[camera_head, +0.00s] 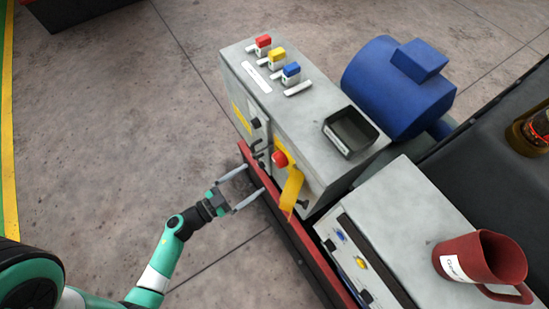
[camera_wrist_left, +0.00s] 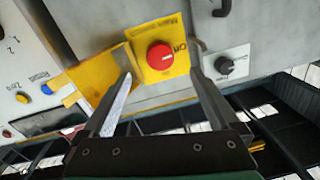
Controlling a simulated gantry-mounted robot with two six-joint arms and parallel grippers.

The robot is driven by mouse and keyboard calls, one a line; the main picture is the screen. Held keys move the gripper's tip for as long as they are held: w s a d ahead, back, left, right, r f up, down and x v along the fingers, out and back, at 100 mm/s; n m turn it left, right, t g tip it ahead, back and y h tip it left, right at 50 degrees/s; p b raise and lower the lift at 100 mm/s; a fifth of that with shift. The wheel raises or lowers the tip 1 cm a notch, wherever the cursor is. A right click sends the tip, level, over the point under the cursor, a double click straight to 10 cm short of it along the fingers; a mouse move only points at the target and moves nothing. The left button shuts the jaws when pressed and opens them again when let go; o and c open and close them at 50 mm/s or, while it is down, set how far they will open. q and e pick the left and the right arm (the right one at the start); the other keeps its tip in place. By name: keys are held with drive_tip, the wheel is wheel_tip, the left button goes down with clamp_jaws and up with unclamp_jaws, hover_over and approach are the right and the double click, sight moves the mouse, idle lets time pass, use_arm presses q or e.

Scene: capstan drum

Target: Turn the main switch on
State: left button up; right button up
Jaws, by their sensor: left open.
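A red round knob (camera_head: 280,159) on a yellow plate sits on the front of the grey cabinet (camera_head: 298,120). In the left wrist view the red knob (camera_wrist_left: 160,55) has the marking OFF beside it, and further lettering on the plate is too small to read surely. It looks like the main switch. My left gripper (camera_head: 255,179) is open and empty in front of the cabinet. In the left wrist view its fingers (camera_wrist_left: 162,78) point at the panel with the knob between them in the picture. The right gripper does not show.
A yellow flap or tag (camera_head: 291,188) hangs beside the knob. A black selector knob (camera_wrist_left: 224,66) on a white plate is at its other side. A dark tray (camera_head: 350,132) lies on the cabinet. The floor at left is clear.

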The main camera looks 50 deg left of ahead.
sight(275, 161)
use_arm(q)
drive_tip(key=w, duration=0.3)
drive_tip(key=w+b, duration=0.1)
drive_tip(key=w, duration=0.5)
drive_tip(key=shift+w+d+b, duration=0.35)
drive_tip(key=shift+w+b, duration=0.05)
drive_tip(key=c, duration=1.4)
drive_tip(key=shift+m, duration=0.4)
drive_tip(key=m, duration=0.3)
drive_tip(key=shift+a+m, duration=0.1)
drive_tip(key=shift+m, duration=0.2)
drive_tip(key=m, duration=0.4)
drive_tip(key=shift+a+m, duration=0.1)
drive_tip(key=shift+m, duration=0.2)
drive_tip(key=m, duration=0.4)
drive_tip(key=shift+r+m+h+b, duration=0.1)
drive_tip(key=shift+m+h+b, duration=0.25)
drive_tip(key=shift+m+h, duration=0.05)
drive_tip(key=m, duration=0.4)
drive_tip(key=shift+a+r+m+t+b, duration=0.1)
drive_tip(key=shift+m+t+b, duration=0.2)
drive_tip(key=shift+m, duration=0.1)
drive_tip(key=shift+h, duration=0.3)
